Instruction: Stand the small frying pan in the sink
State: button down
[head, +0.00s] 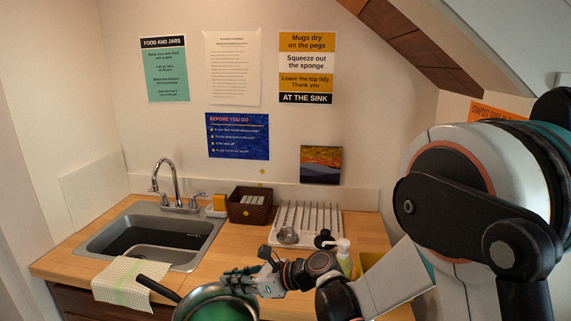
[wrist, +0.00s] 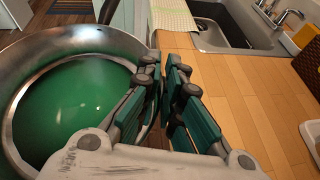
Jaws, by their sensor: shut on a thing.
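The small frying pan (head: 217,306) has a green inside, a metal rim and a dark handle pointing up and left in the head view. In the wrist view the pan (wrist: 75,110) fills the left side. My gripper (head: 243,280) is shut on the pan's rim at its right side; its green-padded fingers (wrist: 176,80) show in the wrist view. The pan is at the counter's front edge; whether it touches the counter is unclear. The sink (head: 207,228) is a grey basin to the left of my gripper, with a dark item at its bottom. It also shows in the wrist view (wrist: 213,36).
A checked cloth (head: 130,281) hangs over the counter's front edge by the sink. A tap (head: 171,185) stands behind the basin. A brown basket (head: 248,206), a white dish rack (head: 309,219) and a soap bottle (head: 344,258) stand to the right. Bare wooden counter (head: 232,252) lies between.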

jog(key=w+d+r+m+t+h, duration=0.1)
jog(key=d+m+t+h, duration=0.3)
jog(key=d, duration=1.2)
jog(key=w+d+r+m+t+h, duration=0.1)
jog(key=d+r+m+t+h, duration=0.2)
jog(key=d, duration=1.4)
jog(key=m+t+h, duration=0.2)
jog(key=m, duration=0.2)
jog(key=shift+w+r, duration=0.15)
jog(key=shift+w, duration=0.25)
